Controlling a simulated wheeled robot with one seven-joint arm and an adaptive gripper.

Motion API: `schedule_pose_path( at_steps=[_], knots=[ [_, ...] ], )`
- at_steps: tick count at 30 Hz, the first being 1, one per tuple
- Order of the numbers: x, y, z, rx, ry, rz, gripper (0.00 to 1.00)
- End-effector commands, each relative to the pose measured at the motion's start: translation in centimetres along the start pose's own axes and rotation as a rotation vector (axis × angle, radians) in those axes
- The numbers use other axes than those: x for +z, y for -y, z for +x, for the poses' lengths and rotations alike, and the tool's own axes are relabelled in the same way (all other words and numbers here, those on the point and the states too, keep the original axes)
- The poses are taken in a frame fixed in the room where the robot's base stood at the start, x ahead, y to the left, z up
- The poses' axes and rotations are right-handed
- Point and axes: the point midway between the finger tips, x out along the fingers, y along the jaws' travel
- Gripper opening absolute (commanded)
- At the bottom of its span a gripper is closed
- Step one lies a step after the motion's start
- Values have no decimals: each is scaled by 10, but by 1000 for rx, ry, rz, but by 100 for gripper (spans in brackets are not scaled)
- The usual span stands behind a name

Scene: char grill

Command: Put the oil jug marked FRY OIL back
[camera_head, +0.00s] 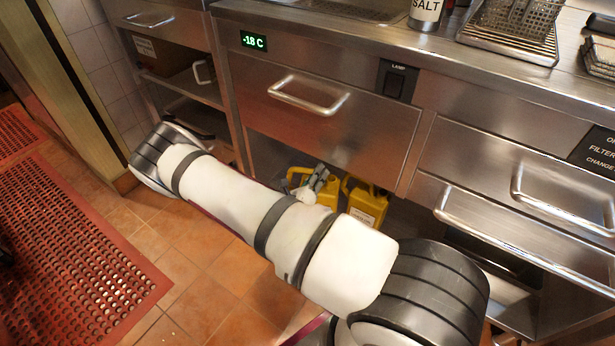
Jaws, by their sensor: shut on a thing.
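Two yellow jugs stand side by side in the low open bay under the counter. The left yellow jug (328,194) is partly hidden behind my gripper and arm. The right yellow jug (366,205) has a pale label, too small to read, and its lower part is hidden by my arm. I cannot tell from the labels which one is marked FRY OIL. My gripper (318,178) is at the top of the left jug, by its handle, and is shut on that jug. The fingertips are small and partly hidden.
A closed drawer with a bar handle (308,97) overhangs the bay. On the right, drawers (520,205) stick out beside it. Left are open shelves (185,88) with a container. A red perforated mat (75,255) lies on the tiled floor.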

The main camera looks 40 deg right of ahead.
Motion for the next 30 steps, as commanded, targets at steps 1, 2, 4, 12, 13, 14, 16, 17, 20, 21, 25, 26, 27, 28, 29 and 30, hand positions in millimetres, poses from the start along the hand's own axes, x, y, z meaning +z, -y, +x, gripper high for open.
schedule_pose_path(
  at_steps=[1, 2, 4, 12, 13, 14, 16, 17, 20, 21, 25, 26, 27, 28, 29, 30],
  knots=[
    [3, -3, 4, -3, 3, 4, 0],
    [4, -5, 7, -4, 3, 5, 0],
    [8, -12, 15, -5, 4, 5, 0],
    [29, -43, 54, -6, 4, 7, 0],
    [32, -46, 59, -6, 5, 8, 0],
    [35, -50, 64, -6, 4, 8, 0],
    [41, -59, 74, -5, 4, 7, 0],
    [43, -63, 79, -5, 5, 7, 0],
    [51, -73, 91, -5, 5, 6, 0],
    [54, -76, 96, -5, 5, 6, 0],
    [59, -82, 104, -4, 4, 3, 0],
    [60, -83, 104, -4, 4, 3, 0],
    [60, -84, 105, -4, 4, 3, 0],
    [61, -84, 106, -4, 4, 3, 0],
    [61, -84, 106, -3, 4, 3, 0],
    [62, -85, 107, -4, 4, 3, 0]
  ],
)
